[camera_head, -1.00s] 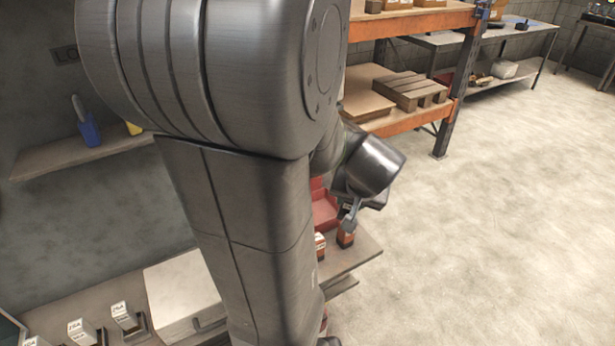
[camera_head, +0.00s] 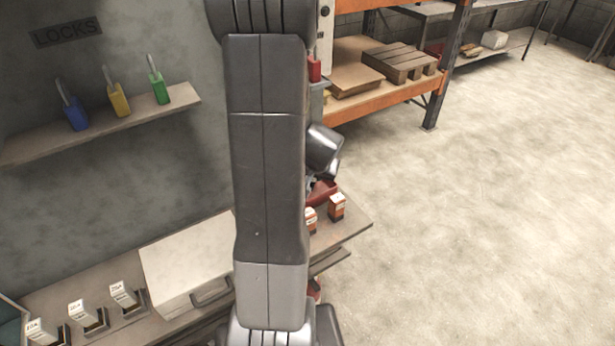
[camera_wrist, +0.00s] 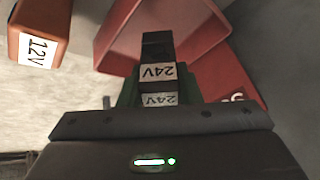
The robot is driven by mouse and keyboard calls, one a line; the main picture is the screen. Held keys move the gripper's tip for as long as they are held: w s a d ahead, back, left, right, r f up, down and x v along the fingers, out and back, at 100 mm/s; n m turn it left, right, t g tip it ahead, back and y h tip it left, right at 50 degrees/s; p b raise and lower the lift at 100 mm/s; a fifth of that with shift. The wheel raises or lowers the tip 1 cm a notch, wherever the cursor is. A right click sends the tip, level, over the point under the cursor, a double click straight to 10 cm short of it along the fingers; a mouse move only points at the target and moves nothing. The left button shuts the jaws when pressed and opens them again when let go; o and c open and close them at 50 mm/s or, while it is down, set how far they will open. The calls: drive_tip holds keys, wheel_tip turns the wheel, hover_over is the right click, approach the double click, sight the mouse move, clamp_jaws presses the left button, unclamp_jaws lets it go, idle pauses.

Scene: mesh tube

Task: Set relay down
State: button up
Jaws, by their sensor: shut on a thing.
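In the wrist view a 24V relay (camera_wrist: 157,73), dark with white 24V labels and green showing at both sides, is held at my gripper (camera_wrist: 157,98). A red bin (camera_wrist: 190,28) lies just beyond and below it; I cannot tell whether the relay touches the bin. An orange 12V relay (camera_wrist: 40,28) stands apart at the upper left. In the head view my gripper (camera_head: 312,184) is mostly hidden behind my arm, by the red bin (camera_head: 322,192). Two orange relays (camera_head: 337,207) (camera_head: 310,219) stand on the bench; the held relay cannot be made out there.
The bench (camera_head: 345,233) runs along the wall, with a pale box (camera_head: 185,260) and several labelled pieces (camera_head: 122,295) at left. A shelf (camera_head: 120,118) holds blue, yellow and green locks. An orange rack (camera_head: 385,98) stands behind. The floor at right is clear.

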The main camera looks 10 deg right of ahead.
drive_tip(key=shift+w+a+f, duration=0.1)
drive_tip(key=shift+f, duration=0.65)
drive_tip(key=g+p, duration=0.1)
drive_tip(key=p, duration=0.2)
drive_tip(key=shift+w+a+r+p, duration=0.1)
drive_tip(key=shift+w+r+p, duration=0.2)
drive_tip(key=p, duration=0.1)
drive_tip(key=g+p, duration=0.1)
drive_tip(key=shift+w+a+f+h+p, duration=0.1)
drive_tip(key=shift+w+a+h+p, duration=0.05)
drive_tip(key=shift+w+h+p, duration=0.25)
drive_tip(key=shift+w+a+g, duration=0.1)
drive_tip(key=shift+w+g, duration=0.25)
drive_tip(key=shift+g, duration=0.35)
drive_tip(key=shift+x, duration=0.85)
drive_tip(key=shift+s+f, duration=0.1)
drive_tip(key=shift+s, duration=0.15)
drive_tip(key=shift+f+b, duration=0.15)
drive_tip(key=shift+b, duration=0.2)
drive_tip(key=o, duration=1)
